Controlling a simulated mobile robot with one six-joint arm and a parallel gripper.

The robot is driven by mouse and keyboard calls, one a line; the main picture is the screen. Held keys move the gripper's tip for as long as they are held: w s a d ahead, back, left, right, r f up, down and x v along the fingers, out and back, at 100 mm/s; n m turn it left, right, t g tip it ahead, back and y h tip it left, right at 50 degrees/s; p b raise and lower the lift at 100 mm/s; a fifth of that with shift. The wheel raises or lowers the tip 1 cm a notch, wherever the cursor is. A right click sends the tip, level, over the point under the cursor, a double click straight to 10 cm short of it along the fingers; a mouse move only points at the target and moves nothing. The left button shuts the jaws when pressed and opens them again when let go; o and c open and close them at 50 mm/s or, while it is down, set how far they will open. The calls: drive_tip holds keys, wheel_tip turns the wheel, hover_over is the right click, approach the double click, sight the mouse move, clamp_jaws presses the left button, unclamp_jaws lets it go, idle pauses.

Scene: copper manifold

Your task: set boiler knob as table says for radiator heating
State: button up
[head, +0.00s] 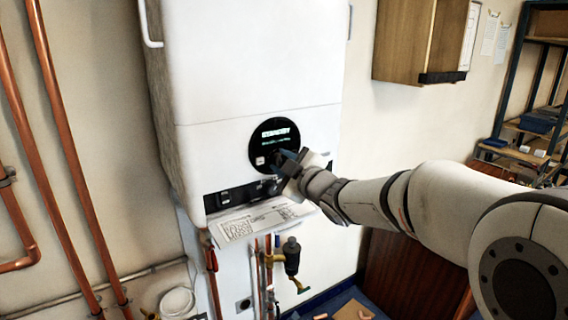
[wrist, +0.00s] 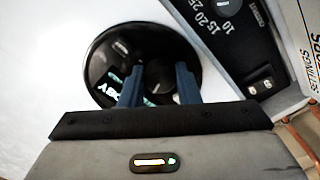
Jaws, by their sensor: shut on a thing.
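The white boiler (head: 255,70) hangs on the wall. Its round black panel (head: 262,135) has a lit display that appears to read STANDBY. The panel also shows in the wrist view (wrist: 105,60), tilted. My gripper (head: 287,158) is at the panel's lower right. In the wrist view its blue fingers (wrist: 158,82) are shut on a dark round knob (wrist: 157,70) on the panel. The knob's pointer mark cannot be made out. A printed sheet with a table (head: 255,222) lies below the control strip; its text is too small to read.
A black control strip (head: 228,197) runs below the panel. In the wrist view it carries another dial (wrist: 228,6) with numbers around it. Pipes and a valve (head: 291,255) hang under the boiler. A wooden cabinet (head: 415,40) and shelves (head: 530,125) stand right.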

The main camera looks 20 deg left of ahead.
drive_tip(key=shift+m, duration=0.3)
drive_tip(key=m, duration=0.4)
drive_tip(key=shift+p, duration=0.35)
drive_tip(key=m+p, duration=0.1)
drive_tip(key=m, duration=0.3)
drive_tip(key=shift+m, duration=0.3)
drive_tip(key=m+p, duration=0.2)
drive_tip(key=m, duration=0.2)
drive_tip(key=shift+s+f+m+p, duration=0.1)
drive_tip(key=shift+m+p, duration=0.5)
drive_tip(key=shift+m, duration=1.6)
drive_tip(key=o, duration=0.7)
drive_tip(key=b+v, duration=0.2)
drive_tip(key=v, duration=0.6)
